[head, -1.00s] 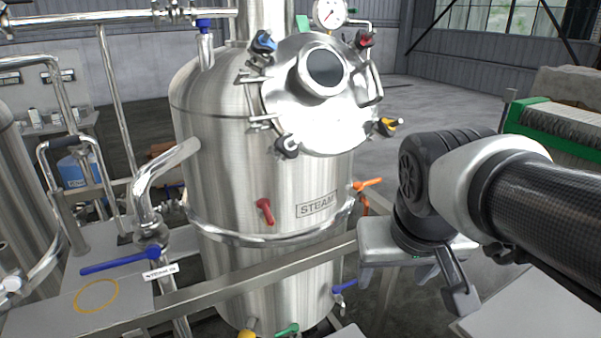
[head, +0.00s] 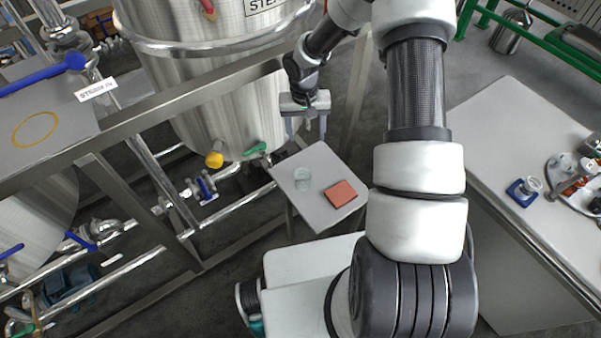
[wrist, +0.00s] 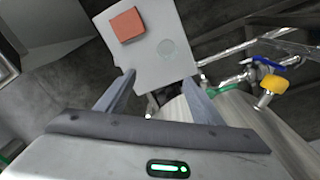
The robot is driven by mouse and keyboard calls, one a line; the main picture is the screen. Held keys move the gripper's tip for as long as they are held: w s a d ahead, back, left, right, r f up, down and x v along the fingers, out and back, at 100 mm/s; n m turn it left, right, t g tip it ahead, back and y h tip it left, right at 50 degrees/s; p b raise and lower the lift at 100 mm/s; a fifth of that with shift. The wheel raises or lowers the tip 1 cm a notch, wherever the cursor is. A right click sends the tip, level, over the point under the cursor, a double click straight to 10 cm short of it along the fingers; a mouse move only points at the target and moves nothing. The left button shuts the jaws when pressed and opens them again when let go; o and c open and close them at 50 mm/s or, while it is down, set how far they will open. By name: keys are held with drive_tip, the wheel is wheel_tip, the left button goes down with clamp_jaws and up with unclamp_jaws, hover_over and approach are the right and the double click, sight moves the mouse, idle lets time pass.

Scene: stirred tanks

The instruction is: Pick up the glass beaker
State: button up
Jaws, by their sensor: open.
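A clear glass beaker (head: 303,178) stands on a small grey side table (head: 318,215) in the head view. It also shows, faintly, in the wrist view as a pale round shape (wrist: 167,49) on the same table top. My gripper (head: 307,136) is above and behind the table's far edge in the head view, pointing down, apart from the beaker. In the wrist view its two fingers (wrist: 158,92) are spread with nothing between them, and the beaker lies beyond the fingertips.
A reddish-orange block (head: 341,194) lies beside the beaker, also in the wrist view (wrist: 127,25). The steel tank (head: 235,105) and a metal rail (head: 150,115) stand close by. A workbench (head: 520,130) at right holds another small glass vessel (head: 532,184) on a blue base.

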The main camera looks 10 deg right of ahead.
drive_tip(key=b, duration=0.2)
approach(303, 177)
drive_tip(key=s, duration=0.2)
drive_tip(key=shift+y, duration=0.3)
drive_tip(key=shift+f, duration=3.3)
drive_tip(key=c, duration=1.1)
drive_tip(key=shift+r, duration=0.1)
